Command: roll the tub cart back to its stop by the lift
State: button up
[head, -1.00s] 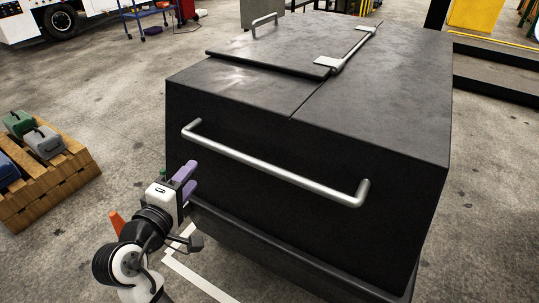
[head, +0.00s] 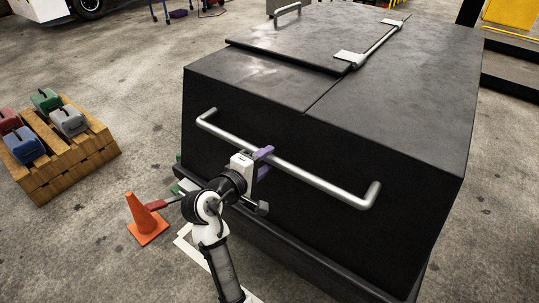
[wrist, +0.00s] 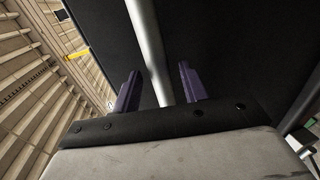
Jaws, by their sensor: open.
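The tub cart (head: 400,128) is a large black box with a hinged lid, standing on the concrete floor. Its silver bar handle (head: 318,177) runs across the near face. My gripper (head: 266,164) is at the left part of this handle, with its purple fingers apart. In the wrist view the handle bar (wrist: 149,50) passes between the two open fingers (wrist: 158,92). I cannot tell whether either finger touches the bar. The stop and the lift cannot be made out with certainty.
An orange cone (head: 146,218) stands on the floor left of my arm. A wooden pallet (head: 70,165) with several small cases is at the left. White floor lines (head: 190,250) run beside the cart's lower left. A dark step frame and yellow structure (head: 512,14) are at the back right.

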jog(key=shift+x, duration=1.25)
grip_shut()
